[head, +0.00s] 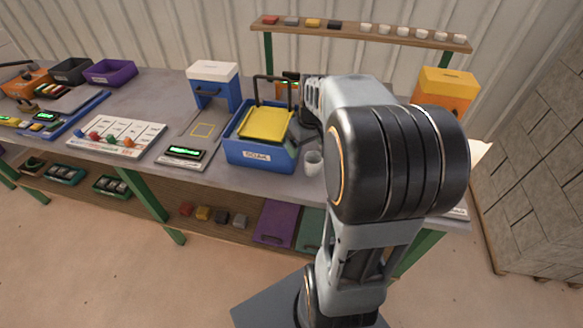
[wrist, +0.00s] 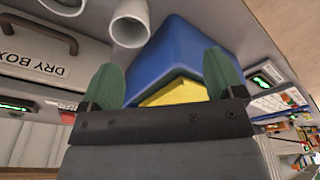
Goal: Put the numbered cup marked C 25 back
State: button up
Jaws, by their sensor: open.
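A small white cup (head: 313,162) stands on the bench at the right of the blue bin; no mark on it can be read. In the wrist view a white cup (wrist: 129,24) shows at the top, beyond the fingertips, and part of another pale round thing (wrist: 66,4) is cut off by the edge. Several white cups (head: 402,31) stand in a row on the raised back shelf (head: 350,33). My gripper (wrist: 162,64) is open with nothing between its green fingers, above the bench beside the blue bin. My arm hides much of it in the head view.
The blue bin (head: 259,157) labelled SOAK holds something yellow (head: 265,122). A grey box (wrist: 50,50) labelled DRY BOX lies near my gripper. A blue-white dispenser (head: 213,72) and an orange box (head: 444,92) stand behind. A green-lit scale (head: 184,155) sits at the left.

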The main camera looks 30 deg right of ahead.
jog(key=s+a+r+t, duration=0.1)
jog(key=s+a, duration=0.4)
jog(key=a, duration=0.2)
jog(key=s+a+t, duration=0.1)
jog(key=s+a, duration=0.4)
jog(key=a, duration=0.3)
jog(key=shift+a+r, duration=0.3)
jog(key=shift+r, duration=0.05)
